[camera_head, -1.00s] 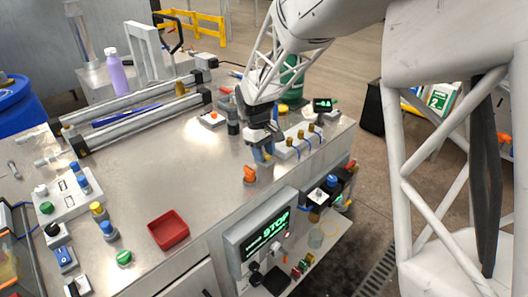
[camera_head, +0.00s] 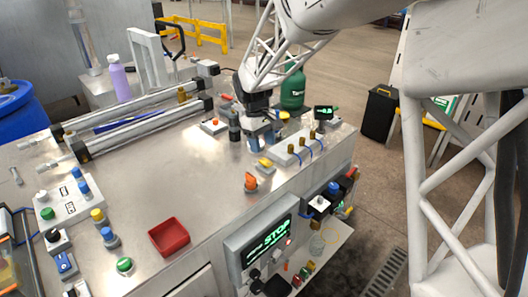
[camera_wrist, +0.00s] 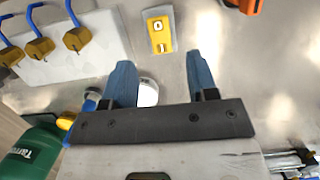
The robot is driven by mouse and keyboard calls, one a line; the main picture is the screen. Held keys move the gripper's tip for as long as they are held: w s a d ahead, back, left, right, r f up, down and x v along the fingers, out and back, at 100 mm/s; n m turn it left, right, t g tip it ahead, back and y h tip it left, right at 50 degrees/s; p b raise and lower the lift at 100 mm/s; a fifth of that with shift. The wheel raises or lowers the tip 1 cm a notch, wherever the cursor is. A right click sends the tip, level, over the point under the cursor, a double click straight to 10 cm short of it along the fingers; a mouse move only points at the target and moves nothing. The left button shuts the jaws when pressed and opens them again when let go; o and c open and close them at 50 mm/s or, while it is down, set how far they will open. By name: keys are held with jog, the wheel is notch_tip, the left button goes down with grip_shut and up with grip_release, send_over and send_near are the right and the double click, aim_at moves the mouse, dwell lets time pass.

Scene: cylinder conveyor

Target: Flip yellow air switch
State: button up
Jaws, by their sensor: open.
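The yellow air switch (camera_head: 265,162) sits on a small grey base on the bench top, between the orange switch and the white valve block. In the wrist view the yellow switch (camera_wrist: 160,30) lies beyond my fingertips, roughly centred between them, with a "0" mark showing on it. My gripper (camera_head: 264,141) is above the bench, just behind the yellow switch in the head view. The fingers do not appear to touch the switch.
An orange switch (camera_head: 250,181) stands close in front. A white block with brass fittings and blue hoses (camera_head: 291,150) is to the right. A green bottle (camera_head: 293,90) stands behind. A red tray (camera_head: 169,237) lies front left; the bench middle is clear.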

aim_at(266, 161)
jog(key=shift+w+a+r, duration=0.15)
jog(key=shift+r, duration=0.8)
jog(key=shift+s+d+r+t+y, duration=0.3)
jog(key=shift+s+d+t+y, duration=0.4)
jog(key=shift+t+y, duration=0.1)
jog(key=shift+f, duration=0.1)
jog(key=shift+f, duration=3.8)
